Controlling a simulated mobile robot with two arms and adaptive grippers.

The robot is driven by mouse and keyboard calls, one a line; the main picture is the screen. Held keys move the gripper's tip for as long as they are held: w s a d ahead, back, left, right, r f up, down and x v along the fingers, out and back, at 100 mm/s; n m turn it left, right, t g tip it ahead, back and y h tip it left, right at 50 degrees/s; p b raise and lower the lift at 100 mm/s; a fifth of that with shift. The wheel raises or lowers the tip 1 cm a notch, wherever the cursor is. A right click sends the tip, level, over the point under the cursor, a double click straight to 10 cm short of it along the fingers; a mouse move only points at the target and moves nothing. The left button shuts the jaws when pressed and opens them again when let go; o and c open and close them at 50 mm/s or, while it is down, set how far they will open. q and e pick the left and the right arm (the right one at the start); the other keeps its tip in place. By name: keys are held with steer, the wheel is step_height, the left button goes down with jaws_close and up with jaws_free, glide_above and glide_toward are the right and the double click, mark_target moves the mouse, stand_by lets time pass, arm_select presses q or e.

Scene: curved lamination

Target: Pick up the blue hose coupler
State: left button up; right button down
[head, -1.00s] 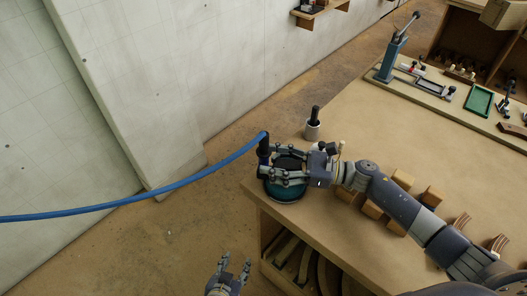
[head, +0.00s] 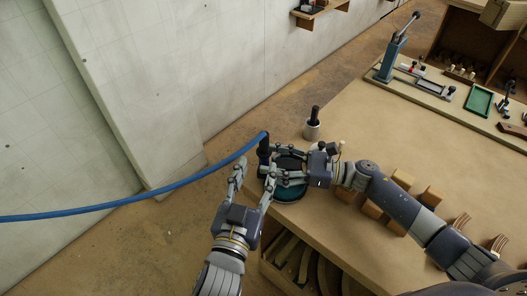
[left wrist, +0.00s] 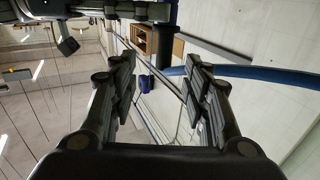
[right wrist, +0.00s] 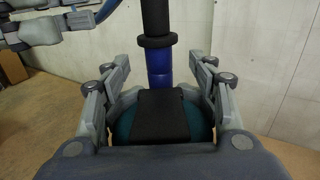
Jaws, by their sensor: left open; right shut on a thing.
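The blue hose coupler (right wrist: 159,67) shows in the right wrist view as a blue collar under a black upright sleeve, behind a teal round tool (right wrist: 125,122) with a black top. In the head view the blue hose (head: 150,190) ends at a dark upright fitting (head: 264,146) beside this tool. My right gripper (head: 279,166) is shut on the teal tool at the table corner. My left gripper (head: 254,177) is open, just left of and in front of the fitting. In the left wrist view a blue piece (left wrist: 147,84) shows between its fingers, apart from them.
The wooden table (head: 345,125) carries a grey cup with a black-handled tool (head: 312,125), several wooden blocks (head: 403,180) and a green tray (head: 479,101). Shelves under the table hold curved pieces (head: 290,255). A pale wall (head: 210,70) stands behind the hose.

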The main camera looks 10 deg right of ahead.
mark_target(262, 147)
arm_select(q)
steer(key=x, duration=0.5)
steer(key=shift+a+f+x, duration=0.1)
steer(key=shift+a+x, duration=0.1)
steer(key=shift+x, duration=1.1)
steer(key=shift+a+f+x, duration=0.15)
steer(key=shift+x, duration=1.15)
steer(key=shift+w, duration=0.1)
jaws_close()
